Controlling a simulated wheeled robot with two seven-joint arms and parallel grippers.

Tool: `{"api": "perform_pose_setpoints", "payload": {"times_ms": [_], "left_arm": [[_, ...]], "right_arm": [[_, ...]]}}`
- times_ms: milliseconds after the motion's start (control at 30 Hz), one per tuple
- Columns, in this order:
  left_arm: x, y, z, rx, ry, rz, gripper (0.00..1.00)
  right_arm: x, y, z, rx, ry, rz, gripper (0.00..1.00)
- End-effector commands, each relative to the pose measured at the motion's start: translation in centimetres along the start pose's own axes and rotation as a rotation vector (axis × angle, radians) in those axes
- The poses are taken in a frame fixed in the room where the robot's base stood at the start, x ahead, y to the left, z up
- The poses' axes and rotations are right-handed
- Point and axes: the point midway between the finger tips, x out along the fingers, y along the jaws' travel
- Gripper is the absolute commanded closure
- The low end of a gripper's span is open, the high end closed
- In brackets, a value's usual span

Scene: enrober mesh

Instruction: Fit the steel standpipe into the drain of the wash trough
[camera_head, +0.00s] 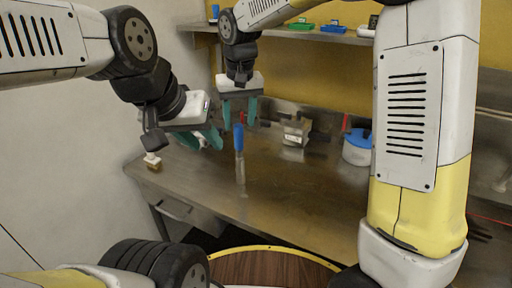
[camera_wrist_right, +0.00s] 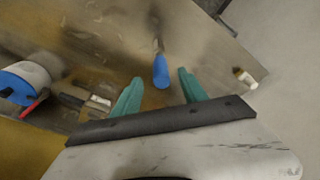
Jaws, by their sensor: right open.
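A slim upright piece with a blue upper part (camera_head: 239,138) and a grey, metal-looking lower part stands on the steel table; I cannot tell for sure whether it is the standpipe. In the right wrist view its blue part (camera_wrist_right: 161,70) shows beyond the gap between the fingers. My right gripper (camera_head: 238,115) points down, open and empty, just above it. My left gripper (camera_head: 204,140) is to its left, its teal fingers apart and empty, not touching it. I cannot make out the wash trough or its drain clearly.
The steel table (camera_head: 290,200) is mostly clear in front. A white pot with a blue lid (camera_head: 357,146) and a small pale box (camera_head: 296,131) stand at the back. A small white-topped item (camera_head: 152,161) is at the left edge. A shelf (camera_head: 300,36) holds trays above.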

Motion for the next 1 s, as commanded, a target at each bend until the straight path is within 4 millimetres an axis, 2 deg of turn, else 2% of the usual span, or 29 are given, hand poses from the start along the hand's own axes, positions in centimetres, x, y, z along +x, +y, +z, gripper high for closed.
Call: {"api": "perform_pose_setpoints", "payload": {"times_ms": [100,367,633,767,967,1000], "left_arm": [[0.0,0.0,0.0,0.000,0.000,0.000,0.64],[0.0,0.0,0.0,0.000,0.000,0.000,0.64],[0.0,0.0,0.0,0.000,0.000,0.000,0.64],[0.0,0.0,0.0,0.000,0.000,0.000,0.64],[0.0,0.0,0.0,0.000,0.000,0.000,0.64],[0.0,0.0,0.0,0.000,0.000,0.000,0.64]], "right_arm": [[0.9,-0.6,-0.3,-0.006,-0.009,0.003,0.50],[3.7,-0.5,-0.3,-0.006,-0.011,0.003,0.50],[7.6,-0.5,-0.3,-0.007,-0.011,0.003,0.50],[8.3,-0.5,-0.3,-0.006,-0.008,0.003,0.50],[8.3,-0.5,-0.3,-0.005,-0.008,0.002,0.50],[8.3,-0.5,-0.3,-0.005,-0.008,0.002,0.57]]}}
